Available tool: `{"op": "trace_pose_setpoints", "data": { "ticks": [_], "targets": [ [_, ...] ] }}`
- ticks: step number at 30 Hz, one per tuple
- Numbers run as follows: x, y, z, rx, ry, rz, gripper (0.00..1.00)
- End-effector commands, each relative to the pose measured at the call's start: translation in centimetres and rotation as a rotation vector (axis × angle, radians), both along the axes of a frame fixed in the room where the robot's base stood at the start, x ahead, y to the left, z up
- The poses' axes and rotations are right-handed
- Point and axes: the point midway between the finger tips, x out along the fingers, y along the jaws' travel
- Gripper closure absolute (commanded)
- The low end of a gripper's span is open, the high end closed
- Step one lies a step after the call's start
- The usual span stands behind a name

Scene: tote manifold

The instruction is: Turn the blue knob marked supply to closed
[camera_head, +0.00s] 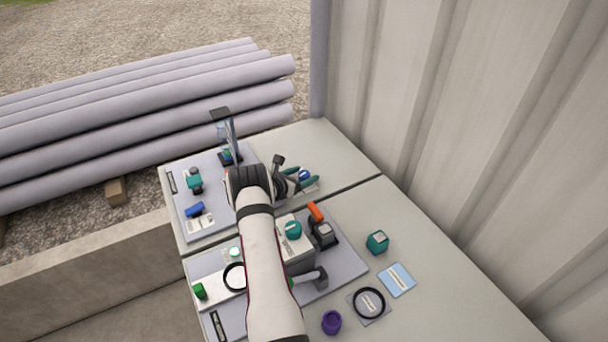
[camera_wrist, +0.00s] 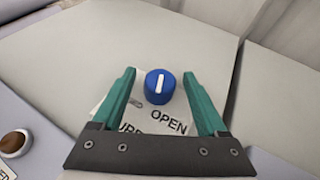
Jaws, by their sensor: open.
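The blue knob (camera_wrist: 159,86) shows in the wrist view between and a little beyond my two green fingertips. A white pointer line on its top runs nearly straight up and down in that view. Its white label (camera_wrist: 172,118) reads "OPEN" at the lower right, and part of another word is cut off by my gripper. In the head view the knob (camera_head: 304,174) is small, at the far side of the bench by my gripper. My gripper (camera_wrist: 158,92) is open, with one finger on each side of the knob and visible gaps between.
A brown round knob (camera_wrist: 14,143) is at the left edge of the wrist view. A corrugated wall (camera_head: 450,120) rises at right.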

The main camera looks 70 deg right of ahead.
Motion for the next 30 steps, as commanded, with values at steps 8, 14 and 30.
{"op": "trace_pose_setpoints", "data": {
  "ticks": [8, 14, 30],
  "targets": [
    [-0.23, -0.5, -0.21, 0.0, 0.0, -0.001, 0.24],
    [-0.21, -0.49, -0.19, 0.0, 0.0, -0.001, 0.48],
    [-0.08, -0.65, -0.11, -0.009, 0.0, -0.083, 1.0]
  ]
}}
